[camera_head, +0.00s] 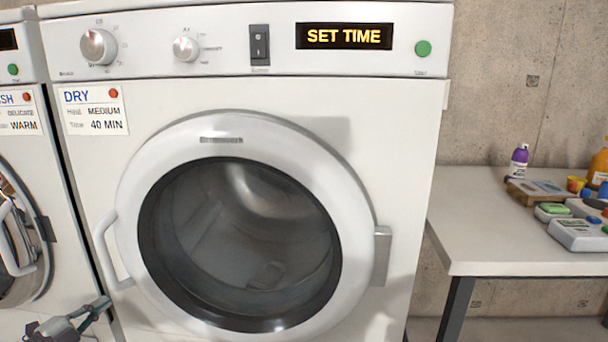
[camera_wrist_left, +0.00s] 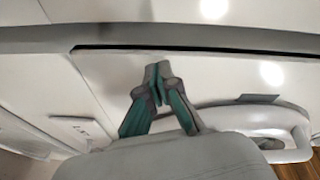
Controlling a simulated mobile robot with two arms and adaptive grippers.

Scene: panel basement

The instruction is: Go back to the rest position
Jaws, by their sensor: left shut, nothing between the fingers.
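My left gripper (camera_head: 100,306) is low at the left edge of the head view, in front of the gap between two white machines. It is shut and empty, close to the lower end of the dryer door's handle (camera_head: 106,250); I cannot tell if it touches it. In the left wrist view the gripper's fingertips (camera_wrist_left: 154,74) meet in front of a white machine surface. The dryer (camera_head: 400,140) has a round glass door (camera_head: 240,245) that looks closed. Its display (camera_head: 344,36) reads "SET TIME". My right gripper is in neither view.
A second machine with a round door (camera_head: 22,235) stands at the left. A dry label (camera_head: 90,110) reads medium, 40 min. At the right, a white table (camera_head: 480,225) carries a purple bottle (camera_head: 518,162), an orange bottle (camera_head: 599,165) and several small devices.

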